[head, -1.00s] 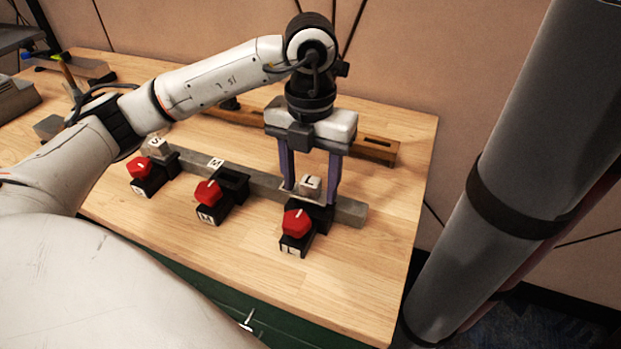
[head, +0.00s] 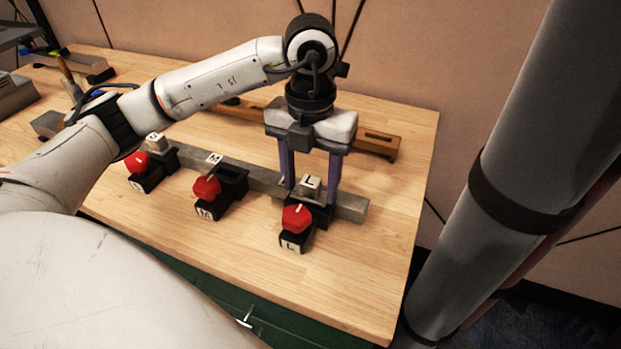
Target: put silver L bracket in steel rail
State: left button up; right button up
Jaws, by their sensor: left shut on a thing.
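The silver L bracket (head: 309,190), a small grey block with a white L label, is at the right-hand holder of the steel rail. The steel rail (head: 352,207) is a long grey bar running across the table with black holders on it. My left gripper (head: 311,194) points down, with its two purple fingers shut on the bracket from both sides. The bracket is upright at the black holder behind the red knob marked L (head: 296,218). Its lower part is hidden, so I cannot tell how deep it sits. My right gripper is not in view.
The middle holder (head: 232,180), marked M, looks empty. A grey block (head: 156,143) marked S stands at the left holder. Red knobs (head: 206,188) (head: 137,161) stand in front. A brown slotted rail (head: 380,142) lies behind. The table front (head: 340,285) is clear.

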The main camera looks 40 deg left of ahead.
pick_arm(q)
jog(key=shift+f, duration=0.2)
jog(key=o, duration=1.8)
jog(key=shift+r, duration=0.1)
jog(key=shift+r+p, duration=2.55)
jog(key=shift+r, duration=0.95)
jog(key=shift+s+f, duration=0.1)
jog(key=shift+f, duration=0.05)
